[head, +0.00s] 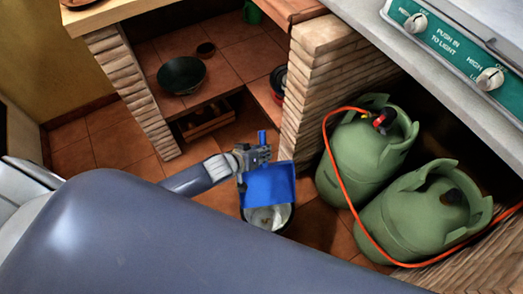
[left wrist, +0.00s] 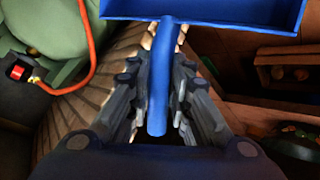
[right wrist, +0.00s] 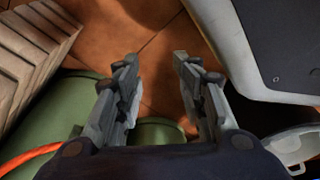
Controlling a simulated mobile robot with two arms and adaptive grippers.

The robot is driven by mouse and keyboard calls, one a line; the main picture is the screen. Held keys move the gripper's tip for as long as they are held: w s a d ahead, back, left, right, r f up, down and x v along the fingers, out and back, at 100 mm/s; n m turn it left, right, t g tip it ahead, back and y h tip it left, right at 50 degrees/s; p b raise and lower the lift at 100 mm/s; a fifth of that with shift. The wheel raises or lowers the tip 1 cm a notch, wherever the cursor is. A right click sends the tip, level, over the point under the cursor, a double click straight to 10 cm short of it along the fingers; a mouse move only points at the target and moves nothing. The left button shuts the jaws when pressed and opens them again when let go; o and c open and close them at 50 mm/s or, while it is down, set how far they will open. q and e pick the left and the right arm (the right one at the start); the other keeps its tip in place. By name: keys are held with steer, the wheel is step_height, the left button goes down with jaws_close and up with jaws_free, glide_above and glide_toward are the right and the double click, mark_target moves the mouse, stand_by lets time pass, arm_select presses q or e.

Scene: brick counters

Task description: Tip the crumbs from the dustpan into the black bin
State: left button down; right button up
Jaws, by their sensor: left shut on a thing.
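The blue dustpan (head: 270,184) hangs steeply tilted above the black bin (head: 290,218) in the head view. The bin stands on the floor, with a pale, whitish inside. My left gripper (head: 254,158) is shut on the dustpan's handle, which runs between its fingers (left wrist: 160,85) in the left wrist view. The pan (left wrist: 215,12) shows at the top edge there. I cannot make out crumbs on the pan or tell them apart inside the bin. My right gripper (right wrist: 155,80) is open and empty in the right wrist view, and is not seen in the head view.
Two green gas cylinders (head: 365,160) (head: 425,212) with an orange hose (head: 340,185) stand right of the bin. A brick pillar (head: 318,90) rises behind it. A dark pan (head: 181,75) sits on a tiled shelf. Open floor (head: 95,140) lies at left.

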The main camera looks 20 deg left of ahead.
arm_select(q)
steer(key=shift+r+g+p, duration=0.3)
steer(key=shift+r+p, duration=0.05)
steer(key=shift+p, duration=0.4)
steer(key=shift+r+p, duration=0.15)
steer(key=shift+p, duration=0.2)
steer(key=shift+r+g+p, duration=0.35)
steer(key=shift+g+p, duration=0.15)
steer(key=shift+p, duration=0.35)
steer(key=shift+r+n+h, duration=0.2)
steer(key=shift+n+h, duration=0.1)
steer(key=shift+w+a+r+g+p, duration=0.1)
steer(key=shift+r+g+p, duration=0.5)
steer(key=shift+p, duration=0.5)
steer(key=shift+r+n+g+h, duration=0.25)
steer(key=shift+n+g+h, duration=0.05)
steer(key=shift+h, duration=0.1)
steer(key=shift+r+n+g+h, duration=0.6)
steer(key=shift+r+g+h, duration=0.2)
steer(key=shift+r+g, duration=0.7)
steer(key=shift+f, duration=0.1)
arm_select(e)
steer(key=s+d+f+g, duration=0.1)
steer(key=s+d+f, duration=0.1)
steer(key=s, duration=1)
steer(key=shift+s+d, duration=0.2)
steer(key=shift+s, duration=0.2)
